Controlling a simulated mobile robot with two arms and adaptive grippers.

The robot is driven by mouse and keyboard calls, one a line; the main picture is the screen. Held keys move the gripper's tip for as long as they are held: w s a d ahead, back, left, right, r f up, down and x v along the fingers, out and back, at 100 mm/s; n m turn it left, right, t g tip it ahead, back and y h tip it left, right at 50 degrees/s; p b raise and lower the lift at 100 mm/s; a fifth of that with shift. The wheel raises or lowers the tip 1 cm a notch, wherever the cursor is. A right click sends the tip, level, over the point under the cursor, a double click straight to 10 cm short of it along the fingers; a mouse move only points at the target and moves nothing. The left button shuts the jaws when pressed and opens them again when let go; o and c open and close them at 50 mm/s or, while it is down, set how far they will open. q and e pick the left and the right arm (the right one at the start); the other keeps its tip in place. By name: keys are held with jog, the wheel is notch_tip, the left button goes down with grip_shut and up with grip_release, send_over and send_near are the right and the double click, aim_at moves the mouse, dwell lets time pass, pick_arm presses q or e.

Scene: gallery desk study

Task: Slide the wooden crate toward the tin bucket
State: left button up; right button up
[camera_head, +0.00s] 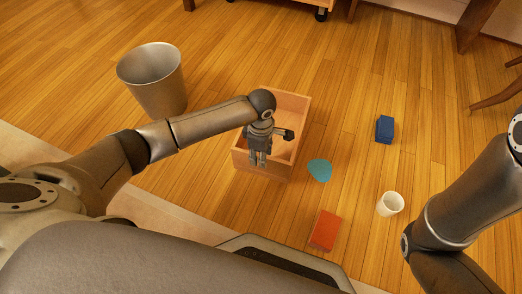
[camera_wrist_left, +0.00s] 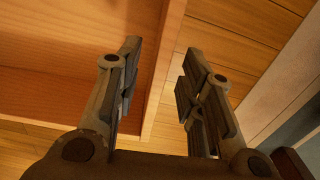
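The open wooden crate (camera_head: 294,104) stands on the floor near the middle of the head view. The grey tin bucket (camera_head: 155,85) stands upright to its upper left, apart from it. My left gripper (camera_head: 258,160) points down at the crate's near side. In the left wrist view my left gripper (camera_wrist_left: 160,75) is open, with the crate wall (camera_wrist_left: 166,65) running between its fingers. One finger is over the crate's inside and the other is outside. I cannot tell whether either finger touches the wall. My right arm shows at the right, but its gripper is out of view.
A teal flat piece (camera_head: 320,170) lies just right of the crate. A red block (camera_head: 326,230), a white cup (camera_head: 390,204) and a blue block (camera_head: 385,129) are farther right. The wooden floor between bucket and crate is clear beneath my left arm.

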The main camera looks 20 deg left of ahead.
aim_at(261, 170)
pick_arm(q)
notch_tip(261, 170, down, 6)
jog(key=b, duration=0.3)
grip_shut()
dwell(0.3)
dwell(0.4)
